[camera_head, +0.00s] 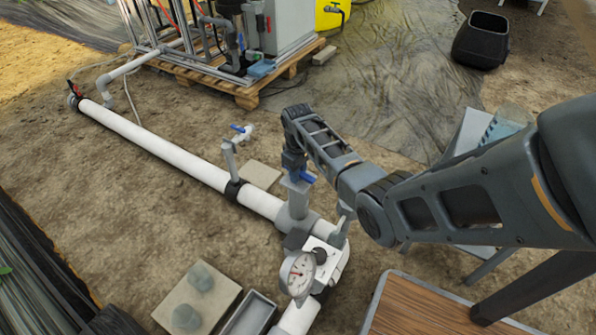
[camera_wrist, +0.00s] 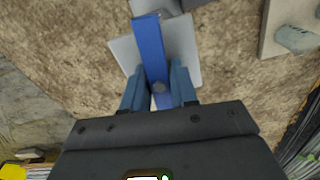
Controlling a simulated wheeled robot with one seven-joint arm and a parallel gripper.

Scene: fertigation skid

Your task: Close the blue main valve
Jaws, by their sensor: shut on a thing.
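The blue main valve's lever (camera_wrist: 149,45) shows in the wrist view as a long blue bar over a grey square plate (camera_wrist: 184,48). In the head view a bit of the blue lever (camera_head: 307,177) shows on top of the thick grey upright (camera_head: 298,200) on the white pipe. My gripper (camera_wrist: 160,83) is shut on the lever, with one finger on each side near its pivot end. In the head view my gripper (camera_head: 294,165) points down at the valve from above and hides part of the lever.
A smaller tap with a blue handle (camera_head: 241,128) stands left of the valve. A pressure gauge (camera_head: 298,274) sits in front. A red-handled valve (camera_head: 74,90) is at the pipe's far end. A wooden-topped table (camera_head: 415,305) stands at lower right, and a slab with grey cylinders (camera_head: 198,277) at lower left.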

